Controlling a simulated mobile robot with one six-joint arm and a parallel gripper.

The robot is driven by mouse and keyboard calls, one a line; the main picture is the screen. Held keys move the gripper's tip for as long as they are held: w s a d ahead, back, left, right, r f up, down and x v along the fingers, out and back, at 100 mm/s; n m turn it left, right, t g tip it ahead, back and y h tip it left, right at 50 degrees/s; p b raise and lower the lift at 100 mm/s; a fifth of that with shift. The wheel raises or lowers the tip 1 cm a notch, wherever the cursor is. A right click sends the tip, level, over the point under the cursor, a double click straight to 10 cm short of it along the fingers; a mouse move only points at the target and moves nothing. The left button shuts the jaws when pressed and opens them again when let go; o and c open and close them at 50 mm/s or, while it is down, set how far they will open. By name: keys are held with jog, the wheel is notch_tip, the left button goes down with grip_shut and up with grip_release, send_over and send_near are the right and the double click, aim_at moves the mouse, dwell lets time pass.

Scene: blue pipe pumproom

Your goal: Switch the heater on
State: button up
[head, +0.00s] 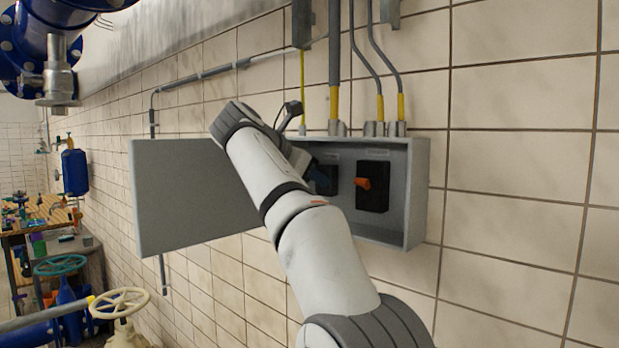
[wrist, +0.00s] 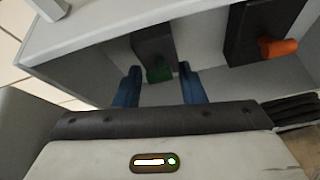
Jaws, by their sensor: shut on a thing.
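An open grey switch box (head: 417,190) on the tiled wall holds two dark switches side by side. The right switch (head: 373,198) has an orange knob (head: 363,184), which also shows in the wrist view (wrist: 278,47). The left switch (head: 331,180) is partly hidden by my arm in the head view. In the wrist view the left switch (wrist: 152,45) carries a green knob (wrist: 160,72). My gripper (wrist: 159,80) reaches into the box, its blue fingers shut on the green knob, one on each side. Small labels above the switches are too small to read.
The box's grey door (head: 185,200) hangs open to the left, close beside my arm. Conduits (head: 334,70) enter the box from above. A cream handwheel (head: 120,303) and a teal one (head: 60,265) are at lower left. The wall right of the box is bare.

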dwell(0.6)
jog(key=o, duration=1)
jog(key=shift+c, duration=0.2)
jog(key=shift+s+r, duration=0.1)
jog(key=v, duration=0.7)
